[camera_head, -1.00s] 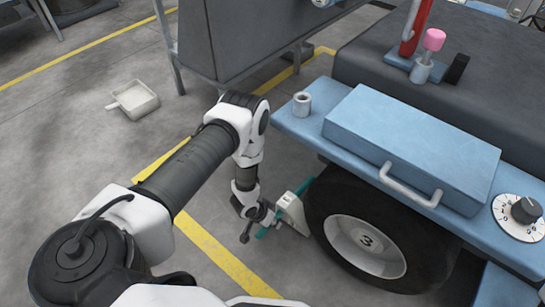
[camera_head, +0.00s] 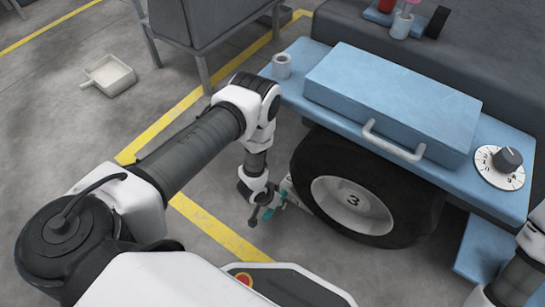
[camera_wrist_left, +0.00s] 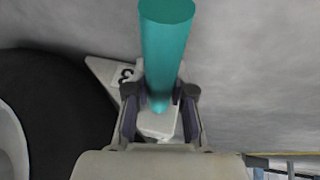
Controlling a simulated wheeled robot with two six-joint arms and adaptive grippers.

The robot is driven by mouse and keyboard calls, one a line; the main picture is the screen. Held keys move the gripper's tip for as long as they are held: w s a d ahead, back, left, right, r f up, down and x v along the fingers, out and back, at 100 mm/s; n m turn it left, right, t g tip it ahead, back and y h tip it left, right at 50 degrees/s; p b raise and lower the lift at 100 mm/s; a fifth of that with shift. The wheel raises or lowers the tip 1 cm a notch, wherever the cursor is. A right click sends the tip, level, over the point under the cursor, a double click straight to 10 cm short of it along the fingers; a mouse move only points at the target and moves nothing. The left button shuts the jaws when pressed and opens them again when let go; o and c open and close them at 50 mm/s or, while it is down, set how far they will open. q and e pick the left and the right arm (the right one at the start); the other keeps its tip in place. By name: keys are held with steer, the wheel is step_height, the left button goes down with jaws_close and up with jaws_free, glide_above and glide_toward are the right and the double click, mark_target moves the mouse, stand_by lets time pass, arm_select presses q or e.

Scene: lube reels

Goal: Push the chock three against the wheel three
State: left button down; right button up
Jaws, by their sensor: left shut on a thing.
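Wheel three (camera_head: 352,200) is a black tyre with a pale hub marked 3, under the blue cart's edge in the head view. The tyre also fills the left of the left wrist view (camera_wrist_left: 60,115). Chock three is a pale wedge (camera_wrist_left: 108,74) with a teal handle (camera_wrist_left: 167,45). It lies on the floor at the tyre's left side, its narrow end at the tyre; I cannot tell if they touch. In the head view the chock (camera_head: 288,188) is mostly hidden by my arm. My left gripper (camera_wrist_left: 160,97) is shut on the teal handle. My right gripper is out of view.
A white dustpan (camera_head: 108,76) lies on the floor at upper left. Yellow lines (camera_head: 215,230) cross the mostly clear floor.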

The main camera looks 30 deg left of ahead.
arm_select(q)
steer(key=shift+d, duration=0.3)
steer(key=c, duration=0.9)
jaws_free()
